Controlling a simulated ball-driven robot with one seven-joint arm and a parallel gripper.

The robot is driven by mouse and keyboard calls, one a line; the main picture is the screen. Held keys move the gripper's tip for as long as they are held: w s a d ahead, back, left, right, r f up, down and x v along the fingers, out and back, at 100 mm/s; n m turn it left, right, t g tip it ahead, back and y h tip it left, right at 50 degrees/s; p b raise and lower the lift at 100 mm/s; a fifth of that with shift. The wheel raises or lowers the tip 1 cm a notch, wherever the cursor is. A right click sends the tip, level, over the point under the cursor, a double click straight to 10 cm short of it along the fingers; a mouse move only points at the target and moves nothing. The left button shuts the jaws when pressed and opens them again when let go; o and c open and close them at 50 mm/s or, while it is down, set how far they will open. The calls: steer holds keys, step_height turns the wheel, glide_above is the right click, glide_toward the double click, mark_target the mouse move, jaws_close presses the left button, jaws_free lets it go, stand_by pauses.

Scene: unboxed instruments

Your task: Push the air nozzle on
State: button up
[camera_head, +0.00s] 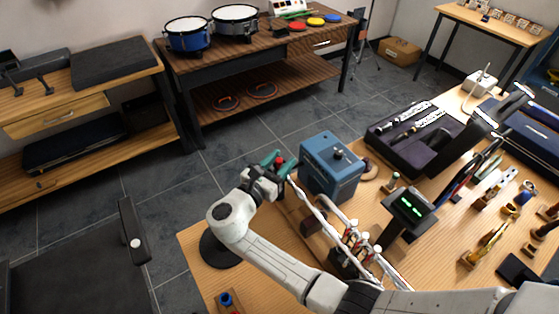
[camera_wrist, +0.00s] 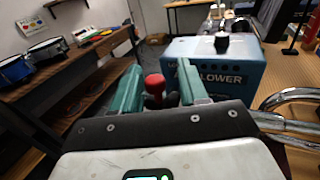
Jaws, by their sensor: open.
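A blue box-shaped blower (camera_head: 330,168) stands on the wooden table, with a dark knob on top; part of its lettering shows in the wrist view (camera_wrist: 215,65). My gripper (camera_head: 277,163) is just left of the blower, above the table's left edge. Its teal fingers (camera_wrist: 157,88) are apart. A small red rounded piece (camera_wrist: 155,84) shows between them, also in the head view (camera_head: 281,161). I cannot tell whether the fingers touch it, or whether it is the air nozzle. Its lower part is hidden by my gripper.
A silver tubed instrument (camera_head: 330,207) lies close beside my arm, right of my gripper. A small dark display with green digits (camera_head: 411,205) stands further right. An open dark case (camera_head: 418,128) lies behind. Brass parts crowd the table's right.

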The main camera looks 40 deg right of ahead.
steer(key=shift+a, duration=0.1)
steer(key=s+a+b, duration=0.2)
steer(key=a, duration=0.8)
steer(key=shift+a, duration=0.2)
